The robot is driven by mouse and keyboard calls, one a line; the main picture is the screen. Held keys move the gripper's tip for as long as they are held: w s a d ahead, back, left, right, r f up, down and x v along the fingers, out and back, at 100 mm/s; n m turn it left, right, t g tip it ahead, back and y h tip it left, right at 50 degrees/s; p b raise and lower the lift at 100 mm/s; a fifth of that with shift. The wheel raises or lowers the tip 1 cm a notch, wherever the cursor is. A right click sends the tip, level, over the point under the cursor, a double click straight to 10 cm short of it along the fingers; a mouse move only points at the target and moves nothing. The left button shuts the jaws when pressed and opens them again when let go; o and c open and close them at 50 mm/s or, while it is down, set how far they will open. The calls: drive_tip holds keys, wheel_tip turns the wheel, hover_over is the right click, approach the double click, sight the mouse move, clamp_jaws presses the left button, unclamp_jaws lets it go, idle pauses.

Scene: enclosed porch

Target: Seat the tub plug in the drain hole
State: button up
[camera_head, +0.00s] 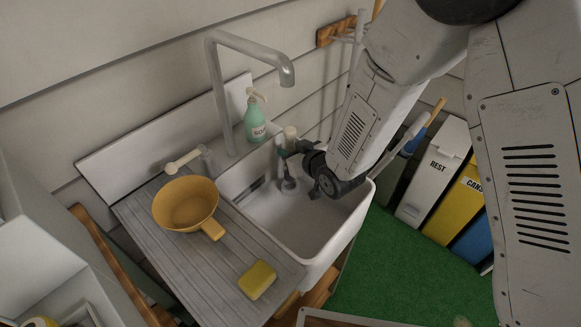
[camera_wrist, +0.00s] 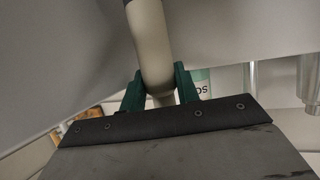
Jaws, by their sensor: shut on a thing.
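My gripper (camera_head: 287,154) reaches into the left back part of the white sink (camera_head: 315,255) with its green fingers shut on a pale upright stem, which I take to be the tub plug (camera_head: 290,132). In the wrist view the pale stem (camera_wrist: 148,40) stands between the two green fingers (camera_wrist: 160,92) and runs out of the top edge. In the head view a small grey rounded piece (camera_head: 289,185) shows below the fingers; I cannot tell whether it is the plug's lower end. The drain hole cannot be made out.
A curved grey faucet (camera_head: 215,85) rises behind the sink, with a green soap bottle (camera_head: 255,122) beside it. A yellow pan (camera_head: 186,203), a pale-handled brush (camera_head: 183,162) and a yellow sponge (camera_head: 257,280) lie on the ribbed drainboard (camera_head: 165,262). Bins (camera_head: 433,172) stand right.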

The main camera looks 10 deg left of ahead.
drive_tip(key=shift+f, duration=2.35)
drive_tip(key=shift+f, duration=0.15)
drive_tip(key=o, duration=0.7)
drive_tip(key=v, duration=0.7)
drive_tip(key=shift+s+d, duration=0.2)
drive_tip(key=shift+r, duration=0.25)
